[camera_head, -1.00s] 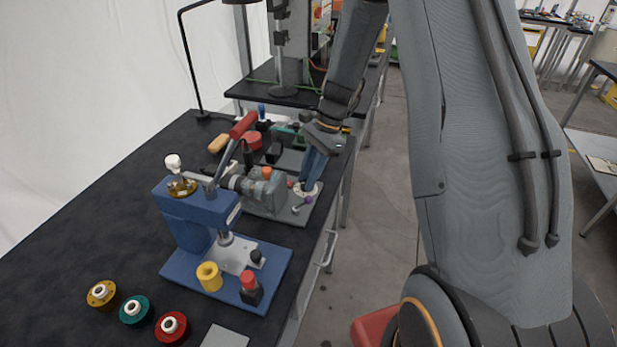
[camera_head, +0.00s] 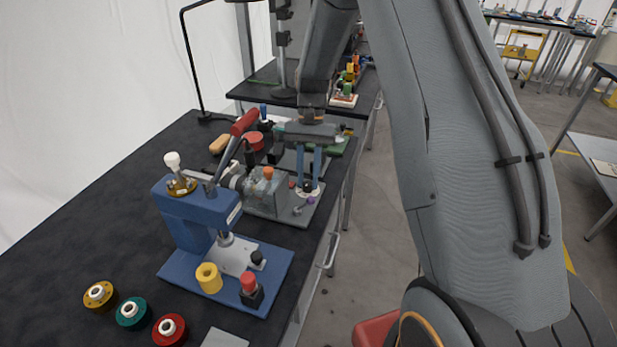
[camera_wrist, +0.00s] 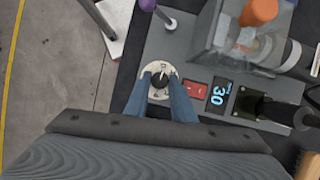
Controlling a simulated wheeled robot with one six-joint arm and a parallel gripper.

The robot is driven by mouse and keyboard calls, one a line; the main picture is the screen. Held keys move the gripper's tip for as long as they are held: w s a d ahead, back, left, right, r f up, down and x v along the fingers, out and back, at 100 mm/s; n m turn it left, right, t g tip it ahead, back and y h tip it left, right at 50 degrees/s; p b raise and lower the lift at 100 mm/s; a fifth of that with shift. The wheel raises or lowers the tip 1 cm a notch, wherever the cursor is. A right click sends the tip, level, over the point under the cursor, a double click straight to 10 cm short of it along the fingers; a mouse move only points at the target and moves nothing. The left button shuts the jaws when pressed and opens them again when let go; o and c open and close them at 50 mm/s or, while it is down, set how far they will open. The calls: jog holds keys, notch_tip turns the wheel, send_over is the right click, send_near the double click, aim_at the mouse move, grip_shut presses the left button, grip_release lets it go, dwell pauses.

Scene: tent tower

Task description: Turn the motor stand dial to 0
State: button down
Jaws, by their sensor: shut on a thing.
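The motor stand (camera_head: 266,194) is a grey base with a motor and a clear guard, behind the blue press in the head view. Its dial (camera_wrist: 160,79) is a dark knob on a round white plate with markings, near the table edge. My gripper (camera_wrist: 161,76) points down at it, with its two blue fingers on either side of the knob and shut on it. In the head view my gripper (camera_head: 308,186) also reaches the dial plate. The stand's display (camera_wrist: 219,95) shows 30 in blue digits. A red switch (camera_wrist: 195,88) lies between dial and display.
The blue press (camera_head: 200,222) stands in front of the motor stand. A purple-knobbed lever (camera_wrist: 151,7) and an orange knob (camera_wrist: 258,12) rise near the dial. Yellow, green and red spools (camera_head: 131,313) lie at the front left. Open floor lies right of the table.

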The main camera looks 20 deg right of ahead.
jog(key=shift+n, duration=0.6)
jog(key=c, duration=1.5)
grip_release()
jog(key=shift+b+v, duration=1.4)
jog(key=shift+v, duration=2.55)
jog(key=shift+a, duration=0.15)
jog(key=s+n+t, duration=0.1)
jog(key=s+t, duration=0.1)
jog(key=s, duration=0.5)
jog(key=s+f+n+t+h, duration=0.1)
jog(key=s+n, duration=0.1)
jog(key=s, duration=0.5)
jog(key=s+a+n+t, duration=0.1)
jog(key=s+t, duration=0.1)
jog(key=s, duration=0.5)
jog(key=shift+s+f+n+t+h, duration=0.1)
jog(key=shift+f+n+t+h, duration=0.05)
jog(key=shift+n+t+h, duration=0.2)
